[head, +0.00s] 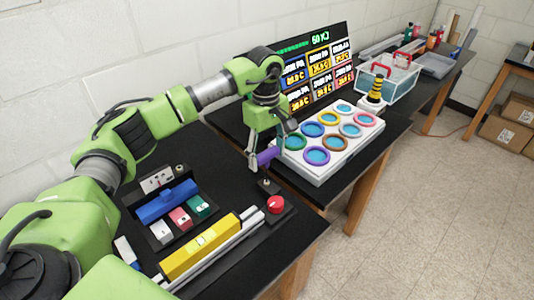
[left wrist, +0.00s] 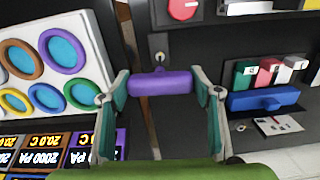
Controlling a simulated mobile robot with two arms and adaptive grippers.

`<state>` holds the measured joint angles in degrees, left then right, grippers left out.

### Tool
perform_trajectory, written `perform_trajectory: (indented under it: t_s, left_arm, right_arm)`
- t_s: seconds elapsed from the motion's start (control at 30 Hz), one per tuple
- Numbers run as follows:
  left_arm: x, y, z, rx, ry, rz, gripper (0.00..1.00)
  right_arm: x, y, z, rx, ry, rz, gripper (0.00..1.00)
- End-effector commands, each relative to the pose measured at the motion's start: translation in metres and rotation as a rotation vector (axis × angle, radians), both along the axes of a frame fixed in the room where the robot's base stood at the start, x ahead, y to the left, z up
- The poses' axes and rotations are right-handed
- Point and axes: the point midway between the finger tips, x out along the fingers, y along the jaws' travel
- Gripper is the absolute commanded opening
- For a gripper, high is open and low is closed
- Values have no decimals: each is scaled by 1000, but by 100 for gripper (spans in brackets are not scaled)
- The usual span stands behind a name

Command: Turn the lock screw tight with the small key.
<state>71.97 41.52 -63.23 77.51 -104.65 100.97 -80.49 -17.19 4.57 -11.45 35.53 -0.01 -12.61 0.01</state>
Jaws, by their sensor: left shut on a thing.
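A small purple key (head: 268,157) with a bar-shaped handle is in my left gripper (head: 266,160). The left wrist view also shows the key (left wrist: 160,84), lying crosswise between the two fingers of the gripper (left wrist: 162,86). The key's shaft is hidden in both views. A small metal lock screw (head: 266,182) stands up from a black block just below the key; in the left wrist view the screw (left wrist: 160,57) shows just beyond the handle. I cannot tell whether key and screw touch. My right gripper is not in view.
A red button (head: 276,204) is close beside the block. A black tray (head: 163,239) holds a blue key (head: 167,201) and several coloured blocks. A yellow bar (head: 200,246) lies in front. A white panel with coloured rings (head: 328,172) and a screen (head: 318,66) stand behind.

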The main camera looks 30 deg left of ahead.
Motion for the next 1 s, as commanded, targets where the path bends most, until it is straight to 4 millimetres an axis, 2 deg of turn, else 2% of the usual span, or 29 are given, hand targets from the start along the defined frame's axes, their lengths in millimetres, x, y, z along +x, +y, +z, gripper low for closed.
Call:
perform_trajectory:
  t_s: [0.37,0.67,1.0]
  left_arm:
    - [0,0,-4,0,0,-5,28]
    - [0,0,-5,1,1,-123,28]
    - [-1,0,-5,0,3,-132,28]
  right_arm:
    - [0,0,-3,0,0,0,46]
    - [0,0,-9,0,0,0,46]
    - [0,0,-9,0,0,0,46]
